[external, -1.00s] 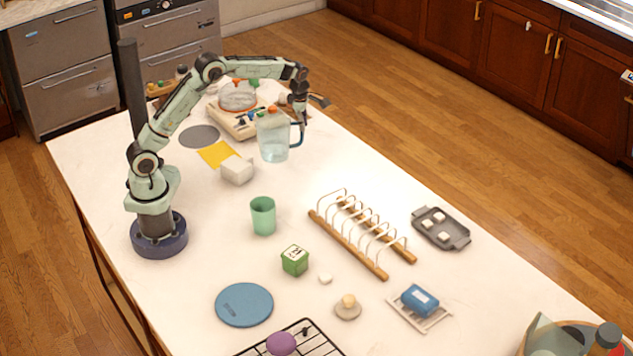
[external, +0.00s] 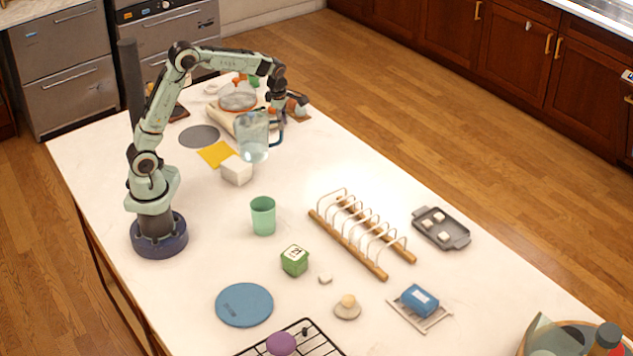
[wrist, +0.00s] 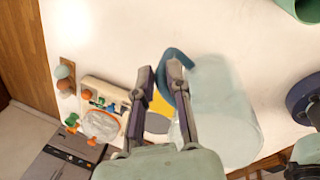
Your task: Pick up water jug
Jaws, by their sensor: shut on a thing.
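The clear water jug (external: 253,137) with a blue handle (external: 281,132) is at the far part of the table in the external view. My gripper (external: 279,108) is shut on the blue handle, on the jug's right side. In the wrist view the fingertips (wrist: 165,72) close around the handle (wrist: 177,57), and the pale see-through jug body (wrist: 225,112) is just right of the fingers. I cannot tell for certain whether the jug's base is clear of the table.
A cream toy-like device with a clear dome (external: 238,97) stands close behind the jug. A white block (external: 236,171), a yellow sheet (external: 215,153) and a grey disc (external: 199,136) lie to its left. A green cup (external: 263,216) and wooden rack (external: 345,245) are nearer.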

